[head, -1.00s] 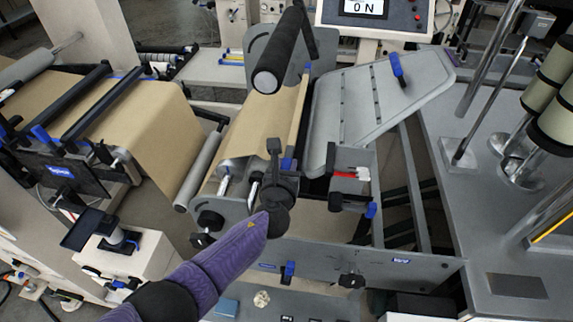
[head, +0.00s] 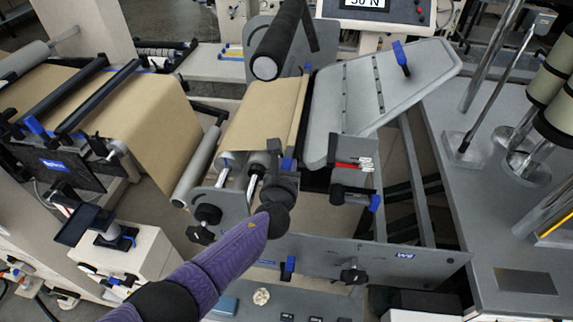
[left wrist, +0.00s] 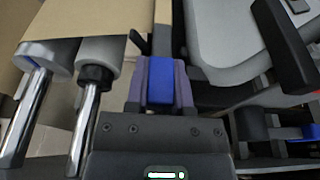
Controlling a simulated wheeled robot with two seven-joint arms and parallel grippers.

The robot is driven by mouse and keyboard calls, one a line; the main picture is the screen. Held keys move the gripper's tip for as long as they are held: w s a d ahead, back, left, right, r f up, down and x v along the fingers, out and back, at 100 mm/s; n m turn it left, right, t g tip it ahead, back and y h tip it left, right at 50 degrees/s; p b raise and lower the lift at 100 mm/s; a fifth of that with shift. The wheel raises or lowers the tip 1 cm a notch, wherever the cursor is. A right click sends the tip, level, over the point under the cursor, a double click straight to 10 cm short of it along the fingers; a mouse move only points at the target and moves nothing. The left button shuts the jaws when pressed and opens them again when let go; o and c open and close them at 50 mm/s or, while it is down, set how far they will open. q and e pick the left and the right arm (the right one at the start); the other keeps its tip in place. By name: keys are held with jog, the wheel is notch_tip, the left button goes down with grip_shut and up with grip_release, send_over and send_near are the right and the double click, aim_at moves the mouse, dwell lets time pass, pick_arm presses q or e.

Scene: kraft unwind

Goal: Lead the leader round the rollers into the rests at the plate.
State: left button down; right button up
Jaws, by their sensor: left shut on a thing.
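The brown paper leader (head: 262,115) runs over the rollers (head: 258,160) near the middle of the head view, with a tan bar (head: 300,108) along its right edge. My left gripper (head: 286,166) is at the near end of this bar. In the left wrist view, its purple fingers (left wrist: 160,75) are shut around a blue grip (left wrist: 161,88) in line with the bar (left wrist: 163,22). The grey slotted plate (head: 345,95) lies right of the bar, with a blue piece (head: 401,58) on its upper part. My right gripper is out of view.
A black roller (head: 279,42) hangs above the web. A small grey box with red items (head: 352,155) sits right of my gripper. More brown web (head: 150,115) hangs at left. A grey side rail (head: 375,258) crosses in front.

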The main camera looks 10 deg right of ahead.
pick_arm(q)
jog(key=shift+f, duration=0.15)
jog(key=shift+f, duration=0.2)
dwell(0.3)
jog(key=shift+c, duration=2)
grip_release()
